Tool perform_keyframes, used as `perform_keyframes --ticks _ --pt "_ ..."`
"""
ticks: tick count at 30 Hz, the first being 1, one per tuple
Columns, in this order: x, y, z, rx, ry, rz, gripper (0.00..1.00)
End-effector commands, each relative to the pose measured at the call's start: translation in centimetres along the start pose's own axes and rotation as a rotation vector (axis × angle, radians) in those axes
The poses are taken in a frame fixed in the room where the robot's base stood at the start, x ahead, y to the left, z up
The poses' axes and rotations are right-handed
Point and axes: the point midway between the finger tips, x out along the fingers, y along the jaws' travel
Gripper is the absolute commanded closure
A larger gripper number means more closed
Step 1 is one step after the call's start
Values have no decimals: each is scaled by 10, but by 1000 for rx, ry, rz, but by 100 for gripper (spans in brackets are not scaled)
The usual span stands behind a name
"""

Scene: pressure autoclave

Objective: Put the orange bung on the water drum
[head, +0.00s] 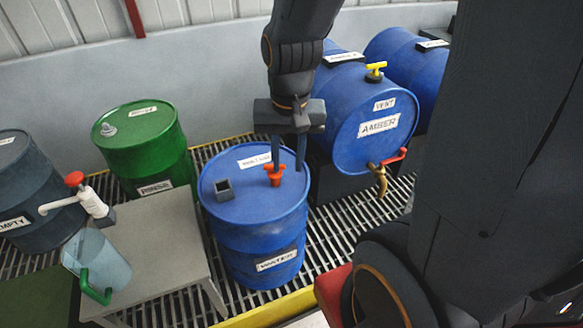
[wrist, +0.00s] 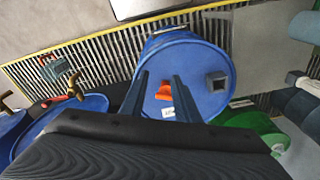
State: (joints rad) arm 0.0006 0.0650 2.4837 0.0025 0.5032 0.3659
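The water drum (head: 254,215) is blue and stands upright at the centre of the head view, labelled WATER. It also shows in the wrist view (wrist: 199,57). The orange bung (head: 274,174) is upright at the drum's top, towards its right side; whether it is seated in an opening I cannot tell. The wrist view shows my gripper (wrist: 157,77) open too.
A square dark collar (head: 223,189) stands on the drum top, left of the bung. A blue AMBER drum (head: 355,115) with a brass tap lies on its side at right. A green drum (head: 145,150) and a grey table (head: 165,235) with a pump stand at left.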

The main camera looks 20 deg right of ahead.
Motion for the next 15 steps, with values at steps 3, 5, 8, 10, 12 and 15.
perform_keyframes --ticks 3,5,8,10,12,15 --pt "3 5 12 -188 11 -3 71" --pt "4 6 17 -260 15 -4 71" --pt "5 8 21 -337 19 -4 71" --pt "6 8 22 -363 20 -4 71" --pt "6 8 23 -373 21 -4 71" --pt "6 8 23 -373 21 -4 71"
